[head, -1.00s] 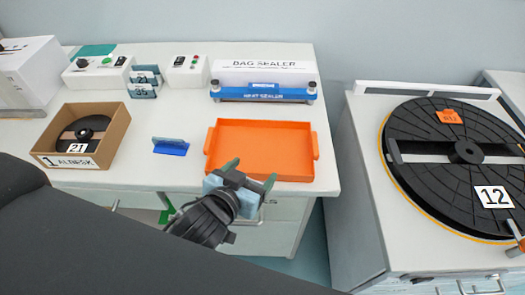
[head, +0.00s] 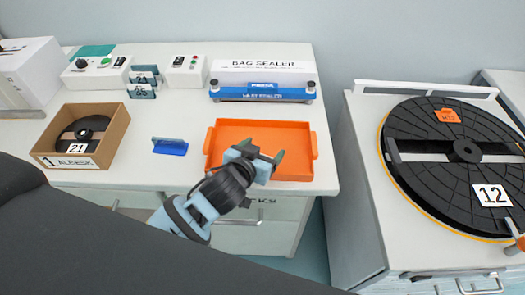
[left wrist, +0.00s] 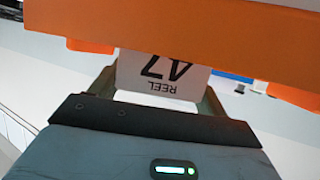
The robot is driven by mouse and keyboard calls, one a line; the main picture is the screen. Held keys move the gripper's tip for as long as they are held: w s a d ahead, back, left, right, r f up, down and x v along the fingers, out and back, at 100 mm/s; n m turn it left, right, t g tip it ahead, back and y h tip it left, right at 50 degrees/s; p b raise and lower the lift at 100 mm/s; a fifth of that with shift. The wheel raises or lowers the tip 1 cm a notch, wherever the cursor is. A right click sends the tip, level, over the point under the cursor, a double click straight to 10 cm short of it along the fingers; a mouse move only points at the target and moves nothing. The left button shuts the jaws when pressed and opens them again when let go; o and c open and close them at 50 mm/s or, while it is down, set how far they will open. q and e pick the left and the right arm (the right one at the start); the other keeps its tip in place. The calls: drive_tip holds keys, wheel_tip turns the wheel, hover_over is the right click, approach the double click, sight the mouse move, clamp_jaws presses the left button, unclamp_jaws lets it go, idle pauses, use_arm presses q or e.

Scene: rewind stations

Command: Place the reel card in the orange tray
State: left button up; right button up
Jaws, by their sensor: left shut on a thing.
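The orange tray (head: 300,135) lies on the white counter, with handles at its left and right ends. My left gripper (head: 262,154) is over the tray's front half in the head view. In the left wrist view the gripper is shut on the reel card (left wrist: 160,78), a white card printed REEL 47. The tray's orange side (left wrist: 215,28) hides the card's far end there. The card cannot be made out in the head view. I cannot tell whether it touches the tray. My right gripper is not in view.
A blue card holder (head: 170,147) and a cardboard box (head: 112,125) with a reel stand left of the tray. The bag sealer (head: 262,95) is behind it. A large black turntable (head: 430,200) is on the right counter, across a gap.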

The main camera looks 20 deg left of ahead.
use_arm(q)
drive_tip(key=shift+f, duration=0.4)
drive_tip(key=shift+f, duration=0.15)
drive_tip(key=o, duration=1)
drive_tip(key=shift+c, duration=0.2)
drive_tip(key=shift+r, duration=0.2)
drive_tip(key=v, duration=1.2)
drive_tip(key=shift+f, duration=0.15)
